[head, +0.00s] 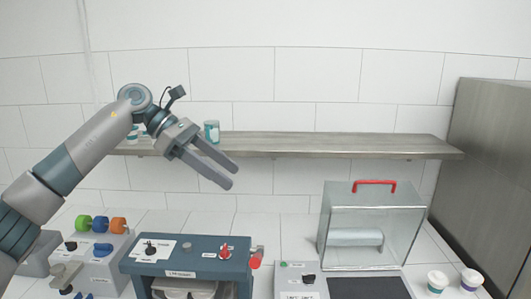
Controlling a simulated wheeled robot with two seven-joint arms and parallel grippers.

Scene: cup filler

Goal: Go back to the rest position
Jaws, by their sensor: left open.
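My left gripper (227,173) is raised in front of the wall shelf, reaching in from the left. Its two long grey fingers are apart, with nothing between them, and point down to the right. It is above the blue machine and apart from it. A white and teal cup (212,131) stands on the shelf just behind the gripper. More cups (133,134) on the shelf are partly hidden by my left arm. My right gripper is not in the head view.
A wooden shelf (350,146) runs along the tiled wall. Below are a blue machine (185,250) with knobs, a grey unit with coloured knobs (101,249), and a glass box with a red handle (374,187). Two cups (437,281) (471,280) stand at the lower right. A tall grey cabinet (495,170) bounds the right.

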